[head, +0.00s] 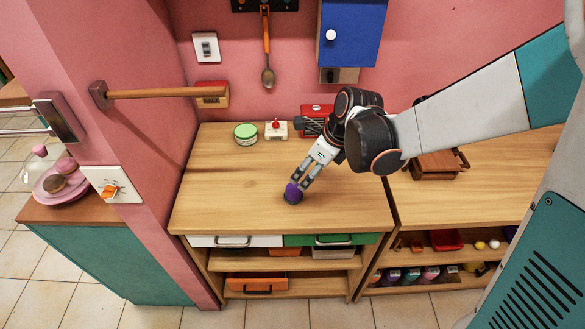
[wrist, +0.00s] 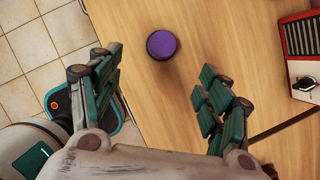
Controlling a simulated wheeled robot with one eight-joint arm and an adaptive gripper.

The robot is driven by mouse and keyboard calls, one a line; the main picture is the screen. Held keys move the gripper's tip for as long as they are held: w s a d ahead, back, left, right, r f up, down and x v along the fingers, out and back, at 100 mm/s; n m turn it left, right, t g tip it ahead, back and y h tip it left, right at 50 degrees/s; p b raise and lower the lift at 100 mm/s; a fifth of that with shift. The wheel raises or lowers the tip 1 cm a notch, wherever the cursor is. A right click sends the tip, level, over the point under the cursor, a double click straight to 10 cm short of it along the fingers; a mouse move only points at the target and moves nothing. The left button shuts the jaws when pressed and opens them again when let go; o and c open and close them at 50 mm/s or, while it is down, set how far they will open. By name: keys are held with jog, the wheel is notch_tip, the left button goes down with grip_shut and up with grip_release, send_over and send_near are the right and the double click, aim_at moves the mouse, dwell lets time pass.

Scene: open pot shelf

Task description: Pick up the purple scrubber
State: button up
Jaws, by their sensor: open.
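The purple scrubber (head: 292,192) is a small round item with a purple top and a dark base. It stands on the wooden counter (head: 230,195) near the front edge. In the wrist view the scrubber (wrist: 162,45) shows whole, beyond the fingertips and between their lines. My gripper (head: 303,180) reaches down from the upper right, its fingers close by the scrubber in the head view. In the wrist view my gripper (wrist: 155,75) has its two fingers spread wide with nothing between them. I cannot tell the exact height of the fingertips above the counter.
A green-lidded tin (head: 245,134), a small white item with a red top (head: 276,129) and a red box (head: 316,118) stand at the counter's back. A brown wooden item (head: 437,165) is on the right-hand counter. The counter around the scrubber is clear.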

aim_at(294, 188)
jog(key=b+x, duration=0.2)
jog(key=x, duration=0.6)
jog(key=shift+f+b, duration=0.4)
jog(key=b+x, duration=0.1)
jog(key=x, duration=0.1)
jog(key=b+x, duration=0.1)
jog(key=x, duration=0.2)
jog(key=shift+w, duration=0.25)
jog(key=c, duration=1.2)
jog(key=shift+r, duration=0.1)
notch_tip(294, 188, up, 20)
jog(key=p, duration=0.6)
jog(key=o, duration=0.6)
jog(key=shift+c, duration=0.2)
jog(key=c, duration=0.4)
jog(key=shift+o, duration=0.2)
jog(key=shift+d, duration=0.1)
